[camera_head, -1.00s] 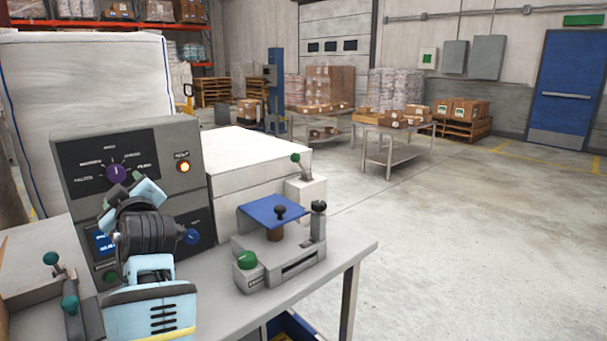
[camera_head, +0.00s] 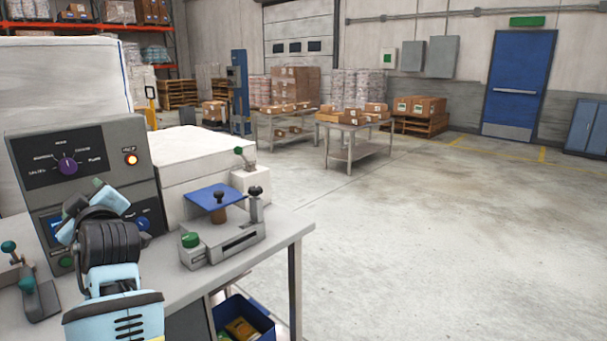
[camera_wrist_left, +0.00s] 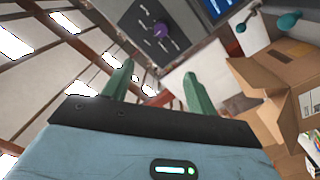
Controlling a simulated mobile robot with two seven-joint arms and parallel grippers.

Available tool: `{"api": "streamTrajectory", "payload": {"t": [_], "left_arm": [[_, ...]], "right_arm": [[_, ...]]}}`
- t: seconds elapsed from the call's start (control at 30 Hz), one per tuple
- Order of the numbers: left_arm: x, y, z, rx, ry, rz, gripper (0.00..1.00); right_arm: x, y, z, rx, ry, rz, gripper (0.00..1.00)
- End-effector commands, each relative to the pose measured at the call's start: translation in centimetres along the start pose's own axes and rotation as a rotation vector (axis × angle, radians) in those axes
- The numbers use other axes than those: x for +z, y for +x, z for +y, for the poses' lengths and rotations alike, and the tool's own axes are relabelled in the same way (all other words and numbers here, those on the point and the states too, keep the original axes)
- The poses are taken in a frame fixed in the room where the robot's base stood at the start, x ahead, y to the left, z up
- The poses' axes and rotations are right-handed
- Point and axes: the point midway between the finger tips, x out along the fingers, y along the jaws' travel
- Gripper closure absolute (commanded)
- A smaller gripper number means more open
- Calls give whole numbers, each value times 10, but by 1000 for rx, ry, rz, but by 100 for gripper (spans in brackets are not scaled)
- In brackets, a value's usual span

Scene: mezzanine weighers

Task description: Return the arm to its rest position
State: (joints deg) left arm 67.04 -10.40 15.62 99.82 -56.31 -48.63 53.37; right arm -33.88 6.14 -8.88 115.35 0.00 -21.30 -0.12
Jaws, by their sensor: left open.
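My left gripper (camera_head: 82,212) is in front of the grey control panel (camera_head: 85,140) at the left of the head view, its arm coming up from the bottom edge. In the left wrist view its two green fingers (camera_wrist_left: 157,90) stand apart with nothing between them. The panel's purple knob (camera_head: 68,166) and lit orange button (camera_head: 132,159) are visible above the gripper. The knob also shows in the left wrist view (camera_wrist_left: 161,29), beyond the fingers. Part of the panel's blue display is hidden behind the gripper. My right gripper is not in view.
A grey bench (camera_head: 275,236) carries the panel and a fixture with a blue plate (camera_head: 214,196) and a green knob. A blue bin (camera_head: 258,318) with packets is below. An open cardboard box (camera_wrist_left: 262,80) is near the gripper in the wrist view. Floor at right is clear.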

Motion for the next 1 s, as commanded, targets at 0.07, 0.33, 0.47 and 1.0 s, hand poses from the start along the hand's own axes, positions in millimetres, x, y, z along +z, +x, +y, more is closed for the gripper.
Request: {"api": "streamTrajectory", "payload": {"t": [0.07,0.33,0.47,1.0], "left_arm": [[18,-4,-9,16,51,-25,42],[81,-24,-41,89,221,-120,42],[120,-44,-66,141,328,-188,42],[258,-214,-218,436,722,-574,42]], "right_arm": [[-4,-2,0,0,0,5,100],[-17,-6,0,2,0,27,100],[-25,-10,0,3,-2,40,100],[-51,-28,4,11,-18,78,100]]}}
